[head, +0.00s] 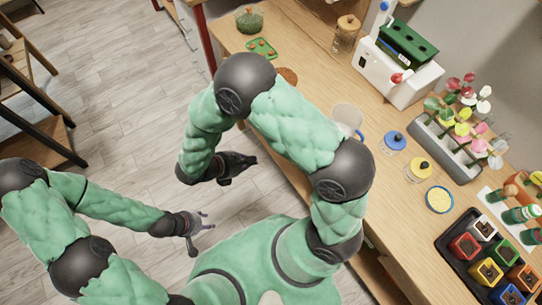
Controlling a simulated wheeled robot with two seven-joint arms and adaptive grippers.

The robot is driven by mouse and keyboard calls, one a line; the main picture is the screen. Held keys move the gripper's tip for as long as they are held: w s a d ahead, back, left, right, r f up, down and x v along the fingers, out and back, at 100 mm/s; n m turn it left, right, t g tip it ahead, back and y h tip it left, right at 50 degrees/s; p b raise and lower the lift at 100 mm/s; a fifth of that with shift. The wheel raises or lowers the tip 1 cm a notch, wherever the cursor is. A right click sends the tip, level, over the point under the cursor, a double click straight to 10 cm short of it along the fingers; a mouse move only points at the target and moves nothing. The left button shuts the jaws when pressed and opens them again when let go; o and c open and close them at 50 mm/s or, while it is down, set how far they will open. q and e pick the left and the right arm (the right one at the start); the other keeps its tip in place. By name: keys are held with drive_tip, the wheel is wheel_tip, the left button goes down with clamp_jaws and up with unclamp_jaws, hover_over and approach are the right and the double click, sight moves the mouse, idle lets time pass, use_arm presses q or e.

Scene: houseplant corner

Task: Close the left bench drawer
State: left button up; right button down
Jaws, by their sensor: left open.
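The wooden bench (388,210) runs diagonally down the right side of the head view. Its front face is largely hidden by my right arm, and I cannot make out the left drawer or how far it stands out. My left gripper (205,221) is open and empty over the floor at lower centre-left, apart from the bench. My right gripper (248,163) is a dark shape over the floor in front of the bench, with its fingers too unclear to read.
The bench top holds a white machine (395,78), a glass jar (345,35), a grey rack of flowers (445,145), blue and yellow lidded jars and a black tray of coloured pots (455,250). Wooden shelving (35,95) stands at far left. The floor between is clear.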

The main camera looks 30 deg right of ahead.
drive_tip(key=d+r+b+x, duration=0.2)
drive_tip(key=b+x, duration=0.2)
drive_tip(key=x, duration=0.8)
drive_tip(key=shift+d+f, duration=0.2)
drive_tip(key=shift+f, duration=0.05)
drive_tip(key=shift+w, duration=0.1)
drive_tip(key=d+b, duration=0.1)
drive_tip(key=d, duration=0.4)
drive_tip(key=shift+w, duration=0.2)
